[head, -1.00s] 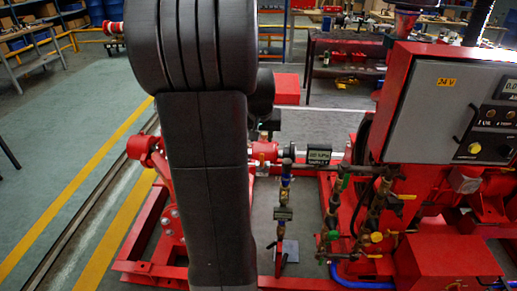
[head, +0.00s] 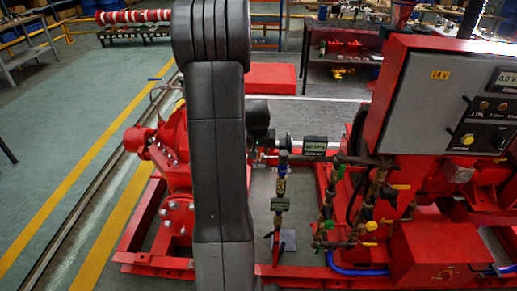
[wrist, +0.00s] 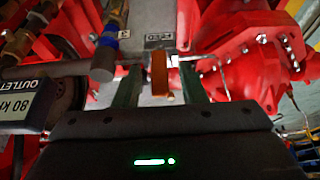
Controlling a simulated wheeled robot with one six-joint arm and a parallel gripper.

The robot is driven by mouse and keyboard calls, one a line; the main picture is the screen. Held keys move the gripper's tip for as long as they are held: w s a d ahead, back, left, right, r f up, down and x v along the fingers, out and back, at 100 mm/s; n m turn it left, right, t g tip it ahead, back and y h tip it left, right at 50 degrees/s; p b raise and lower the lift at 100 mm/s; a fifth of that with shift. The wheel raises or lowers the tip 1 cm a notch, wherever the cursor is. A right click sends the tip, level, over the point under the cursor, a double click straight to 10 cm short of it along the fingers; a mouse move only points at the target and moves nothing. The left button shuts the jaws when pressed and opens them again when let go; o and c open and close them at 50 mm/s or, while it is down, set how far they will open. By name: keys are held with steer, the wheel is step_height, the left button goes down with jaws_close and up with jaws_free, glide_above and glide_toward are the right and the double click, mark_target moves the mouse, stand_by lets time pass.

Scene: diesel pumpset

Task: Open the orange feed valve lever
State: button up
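The orange feed valve lever (wrist: 159,75) stands upright in the middle of the wrist view, below a small plate marked FEED (wrist: 159,38). My gripper (wrist: 160,85) is open, with one finger on each side of the lever. A gap shows between the lever and each finger, so it does not look gripped. The lever's lower end is near the gripper's dark body. In the head view my dark arm stands in front of the pumpset and I cannot make out the feed lever.
A blue-collared brass fitting (wrist: 103,55) and a black OUTLET display (wrist: 22,103) lie left of my gripper. Red pump flanges (wrist: 240,50) are close on the right. The grey control panel (head: 440,100) and brass valve pipework (head: 370,200) stand right of my arm.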

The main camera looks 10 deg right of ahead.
steer(key=shift+f, duration=0.1)
jaws_close()
steer(key=shift+a+f+b, duration=0.1)
steer(key=shift+b, duration=0.3)
steer(key=b, duration=0.1)
steer(key=h+b, duration=0.1)
steer(key=shift+w+a+f+b, duration=0.15)
steer(key=shift+a+f+b, duration=0.05)
steer(key=shift+a+b, duration=0.1)
steer(key=w+a+f+n+g+h+b, duration=0.2)
steer(key=a+f+n+h+b, duration=0.2)
steer(key=h+b, duration=1.1)
step_height(320, 180, down, 3)
steer(key=a+b, duration=0.2)
steer(key=b, duration=0.9)
steer(key=shift+a+h, duration=0.25)
steer(key=shift+h, duration=0.15)
steer(key=shift+s+n, duration=0.1)
steer(key=shift+n, duration=0.2)
